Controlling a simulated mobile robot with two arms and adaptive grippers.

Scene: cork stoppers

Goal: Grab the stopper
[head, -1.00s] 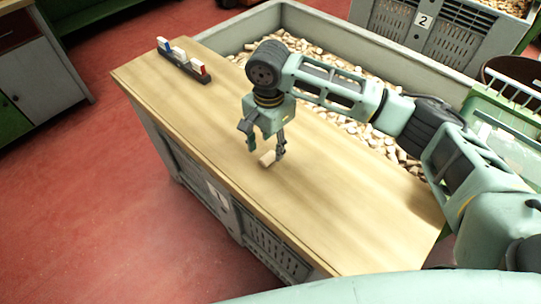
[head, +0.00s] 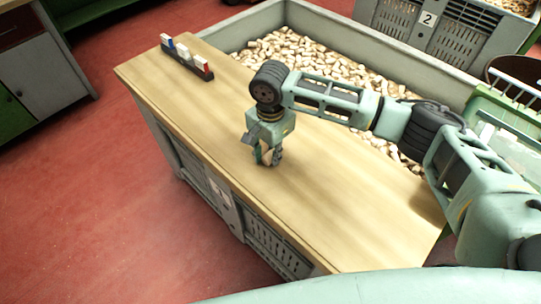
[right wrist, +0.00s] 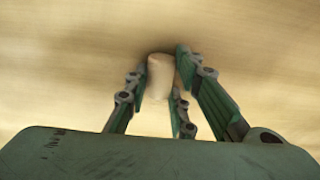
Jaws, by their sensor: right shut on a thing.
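The cork stopper (right wrist: 159,78) is pale and rounded. In the right wrist view it sits between the fingers of my right gripper (right wrist: 165,82), which is shut on it. In the head view my right gripper (head: 267,158) points down at the wooden tabletop, and only a little of the stopper (head: 267,157) shows between its fingers. I cannot tell whether the stopper touches the board. My left gripper is not in view.
The wooden tabletop (head: 330,215) is mostly bare. A small dark rack (head: 186,60) with coloured blocks stands at its far left end. Behind is a large grey bin (head: 370,38) full of loose corks. A green crate (head: 505,130) is at the right.

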